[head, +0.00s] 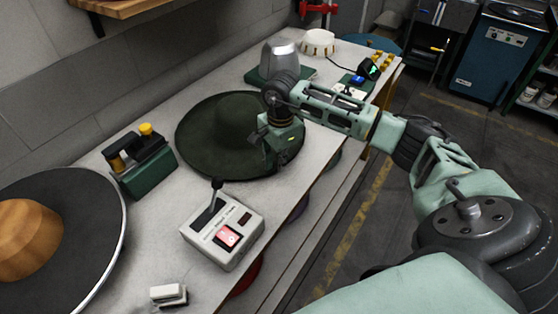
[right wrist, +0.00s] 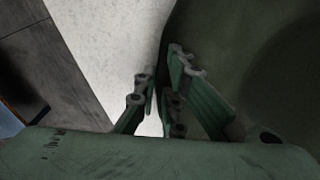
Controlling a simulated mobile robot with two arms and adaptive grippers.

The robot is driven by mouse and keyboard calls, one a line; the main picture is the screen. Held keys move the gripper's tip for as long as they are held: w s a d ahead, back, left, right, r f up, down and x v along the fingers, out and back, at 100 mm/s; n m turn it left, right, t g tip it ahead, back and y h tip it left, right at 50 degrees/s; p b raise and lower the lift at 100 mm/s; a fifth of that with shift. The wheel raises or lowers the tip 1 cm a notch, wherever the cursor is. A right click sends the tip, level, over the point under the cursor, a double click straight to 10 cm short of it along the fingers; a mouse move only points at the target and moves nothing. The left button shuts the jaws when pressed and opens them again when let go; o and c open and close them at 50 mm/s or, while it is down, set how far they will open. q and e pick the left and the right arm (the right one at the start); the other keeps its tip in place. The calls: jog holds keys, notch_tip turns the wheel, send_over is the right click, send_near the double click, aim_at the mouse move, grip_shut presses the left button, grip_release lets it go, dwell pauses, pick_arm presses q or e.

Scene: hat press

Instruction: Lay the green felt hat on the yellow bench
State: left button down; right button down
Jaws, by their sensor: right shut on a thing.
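The dark green felt hat (head: 215,135), with its wide round brim, lies on the long pale grey-white bench (head: 160,215) in the head view. My right gripper (head: 280,160) is at the brim's right side, near the bench's front edge, and is shut on the brim. In the right wrist view the fingers (right wrist: 165,95) are at the edge of the hat (right wrist: 265,50), which fills the right side; the exact grip is dark and partly hidden. No plainly yellow bench top shows. My left gripper is out of view.
A black disc with a wooden crown block (head: 25,240) is at left. A grey domed metal piece (head: 280,57) and white ring (head: 317,42) stand behind.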

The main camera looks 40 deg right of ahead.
jog(key=c, duration=1.8)
grip_release()
jog(key=shift+o, duration=0.2)
notch_tip(320, 180, up, 12)
jog(key=shift+s, duration=0.25)
